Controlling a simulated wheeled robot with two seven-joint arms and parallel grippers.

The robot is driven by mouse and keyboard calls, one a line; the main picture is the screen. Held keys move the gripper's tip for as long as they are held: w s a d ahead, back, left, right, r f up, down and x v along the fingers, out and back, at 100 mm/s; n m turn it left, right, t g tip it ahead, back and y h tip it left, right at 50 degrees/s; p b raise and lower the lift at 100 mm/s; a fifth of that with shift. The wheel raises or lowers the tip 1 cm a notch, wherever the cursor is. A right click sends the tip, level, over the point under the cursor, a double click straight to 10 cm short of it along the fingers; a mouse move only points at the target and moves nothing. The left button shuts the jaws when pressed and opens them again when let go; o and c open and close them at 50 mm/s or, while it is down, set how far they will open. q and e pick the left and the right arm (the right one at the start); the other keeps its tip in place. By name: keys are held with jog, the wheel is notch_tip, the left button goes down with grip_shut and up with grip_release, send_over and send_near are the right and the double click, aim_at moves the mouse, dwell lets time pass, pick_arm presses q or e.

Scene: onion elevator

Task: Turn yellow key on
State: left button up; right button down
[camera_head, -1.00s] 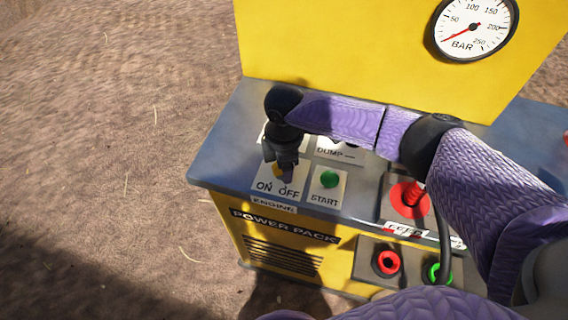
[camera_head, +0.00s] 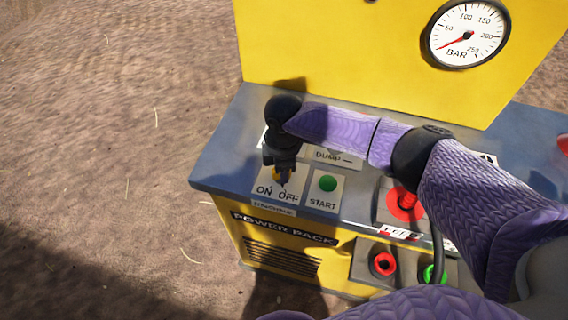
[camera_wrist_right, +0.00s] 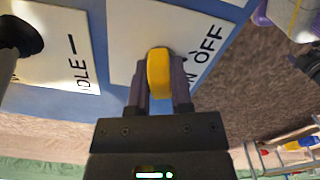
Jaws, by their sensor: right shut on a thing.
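The yellow key (camera_wrist_right: 158,73) stands on the white ON/OFF plate (camera_head: 265,197) of the blue-grey control panel. In the head view only a small bit of the key (camera_head: 278,175) shows under my gripper. My right gripper (camera_wrist_right: 160,95) is shut on the yellow key, with one dark finger on each side of it. In the head view my right gripper (camera_head: 281,180) points down at the ON/OFF plate, with its arm coming in from the right. My left gripper is not in view.
A green START button (camera_head: 327,184) sits just right of the key plate. A red control (camera_head: 406,204) is further right. A yellow panel with a pressure gauge (camera_head: 468,35) rises behind. Red (camera_head: 383,263) and green (camera_head: 433,273) ports are below. Bare ground lies left.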

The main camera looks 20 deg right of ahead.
jog(key=m+p, duration=0.3)
jog(key=shift+s+r+m, duration=0.1)
jog(key=shift+r+m, duration=0.15)
jog(key=shift+m, duration=0.05)
jog(key=shift+m+p, duration=0.7)
jog(key=shift+m, duration=0.2)
jog(key=m+p, duration=0.1)
jog(key=m, duration=0.2)
jog(key=shift+a+f, duration=0.1)
jog(key=shift+f, duration=0.05)
jog(key=shift+m+p, duration=0.55)
jog(key=shift+m, duration=0.25)
jog(key=c, duration=0.6)
grip_release()
jog(key=shift+o, duration=0.4)
